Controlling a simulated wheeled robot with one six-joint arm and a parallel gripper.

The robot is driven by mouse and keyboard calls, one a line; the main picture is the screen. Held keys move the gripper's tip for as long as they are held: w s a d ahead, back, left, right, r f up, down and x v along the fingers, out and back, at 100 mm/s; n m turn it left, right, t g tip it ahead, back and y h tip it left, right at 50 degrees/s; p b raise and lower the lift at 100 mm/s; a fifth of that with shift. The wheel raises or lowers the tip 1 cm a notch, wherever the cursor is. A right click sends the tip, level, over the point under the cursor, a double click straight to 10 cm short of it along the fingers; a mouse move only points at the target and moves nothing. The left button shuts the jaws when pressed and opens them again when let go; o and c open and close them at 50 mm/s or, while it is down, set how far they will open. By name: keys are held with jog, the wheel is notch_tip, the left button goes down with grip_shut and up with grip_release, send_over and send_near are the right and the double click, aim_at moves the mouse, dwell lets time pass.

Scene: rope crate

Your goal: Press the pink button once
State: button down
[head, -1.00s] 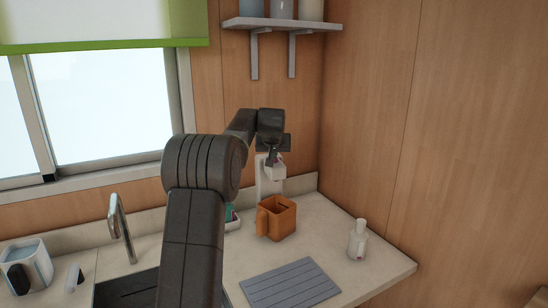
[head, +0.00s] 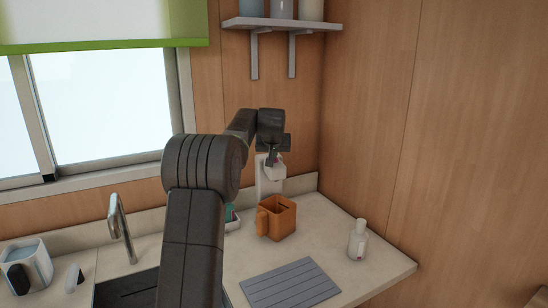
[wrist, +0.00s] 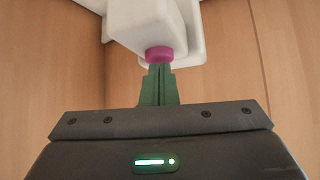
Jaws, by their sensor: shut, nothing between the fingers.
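The pink button (wrist: 160,53) sits on a white dispenser (wrist: 145,20), which fills the top of the wrist view. In the head view the white dispenser (head: 266,184) stands against the back wall, and its button is hidden or too small to tell. My gripper (wrist: 160,67) has its green fingers together and empty. The fingertips are right at the button's lower edge in the wrist view; I cannot tell whether they touch it. In the head view my gripper (head: 272,156) is in front of the dispenser's top.
An orange mug (head: 278,219) stands in front of the dispenser. A white bottle (head: 357,242) is to the right, and a grey ribbed mat (head: 290,284) lies in front. A shelf (head: 282,24) hangs above. A tap (head: 122,228) and sink are at the left.

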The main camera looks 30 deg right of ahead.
jog(key=shift+f, duration=0.3)
jog(key=shift+r, duration=0.1)
notch_tip(320, 180, up, 6)
jog(key=p, duration=0.6)
jog(key=shift+r, duration=0.1)
jog(key=b+v, duration=0.3)
jog(key=v, duration=1)
jog(key=shift+s+a+r, duration=0.15)
jog(key=shift+s+r, duration=0.1)
jog(key=shift+w+f, duration=0.1)
